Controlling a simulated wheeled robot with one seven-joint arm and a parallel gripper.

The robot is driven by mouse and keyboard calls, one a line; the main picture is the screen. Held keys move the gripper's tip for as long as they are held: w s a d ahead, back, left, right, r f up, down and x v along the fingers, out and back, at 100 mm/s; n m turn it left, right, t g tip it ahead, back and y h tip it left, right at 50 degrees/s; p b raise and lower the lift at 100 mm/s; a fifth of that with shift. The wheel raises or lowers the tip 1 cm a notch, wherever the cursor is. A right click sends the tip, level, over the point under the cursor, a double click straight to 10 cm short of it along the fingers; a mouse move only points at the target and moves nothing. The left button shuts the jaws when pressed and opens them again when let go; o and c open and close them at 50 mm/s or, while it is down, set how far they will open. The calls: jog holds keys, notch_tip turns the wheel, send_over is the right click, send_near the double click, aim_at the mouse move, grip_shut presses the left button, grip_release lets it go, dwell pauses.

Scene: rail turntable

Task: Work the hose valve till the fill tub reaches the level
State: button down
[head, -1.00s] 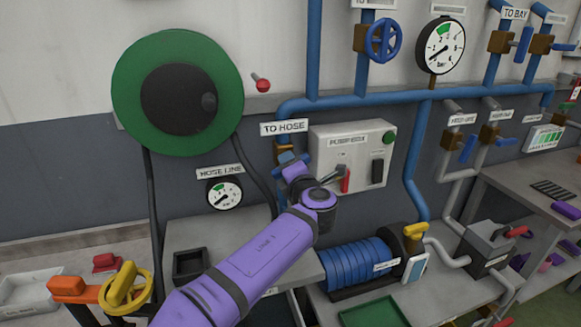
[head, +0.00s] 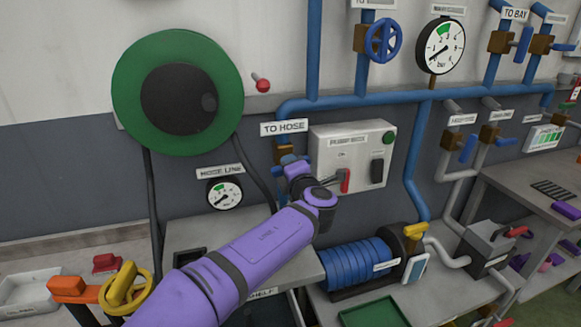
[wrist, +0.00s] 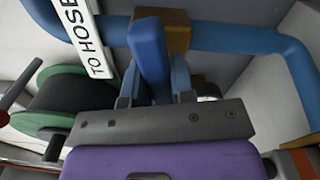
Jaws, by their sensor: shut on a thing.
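The hose valve has a brown body (head: 283,152) under the "TO HOSE" sign (head: 284,128), on the blue wall pipe. Its blue lever handle (wrist: 148,42) runs down from the brown body in the wrist view. My gripper (wrist: 155,82) is shut on this handle, with a finger on each side. In the head view my gripper (head: 290,164) is at the valve, and my wrist hides part of the handle. The hose line gauge (head: 225,195) is below left, its needle pointing low. I cannot pick out the fill tub or its level.
A switch box (head: 352,150) with a red lever stands close right of my wrist. The green hose reel (head: 225,95) is on the wall at left. A grey shelf (head: 205,232) lies below. A yellow wheel (head: 125,288) stands at lower left.

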jog(key=shift+m, duration=1.5)
jog(key=c, duration=1)
grip_release()
jog(key=shift+o, duration=0.2)
jog(key=v, duration=1)
jog(key=shift+s, duration=0.4)
jog(key=shift+d, duration=0.15)
